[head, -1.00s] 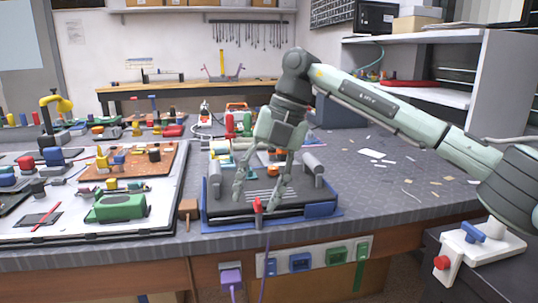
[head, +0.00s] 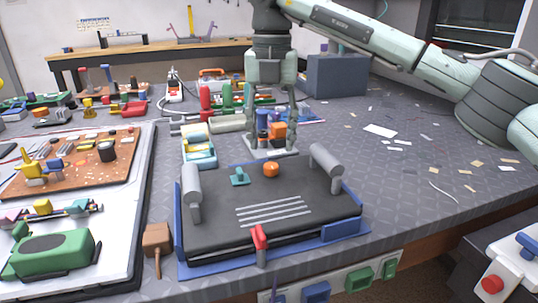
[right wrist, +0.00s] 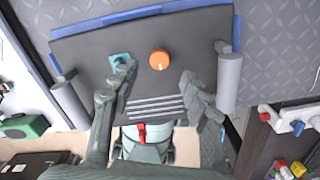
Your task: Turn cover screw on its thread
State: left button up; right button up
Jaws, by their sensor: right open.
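A dark flat cover (head: 215,225) with a row of pale slots lies in a blue frame (head: 342,229) at the bench front. On it are an orange round screw knob (head: 271,169) and a small teal T-shaped piece (head: 239,178). My right gripper (head: 272,152) points down just over the orange knob, open and empty. In the right wrist view the orange knob (right wrist: 159,60) shows between and slightly beyond the fingertips (right wrist: 157,78). The left finger overlaps the teal piece (right wrist: 119,60); contact cannot be told. My left gripper is out of view.
A brown mallet (head: 157,240) and a white parts board (head: 125,215) are on the left.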

aim_at(271, 165)
jog(key=shift+f, duration=2.7)
grip_shut()
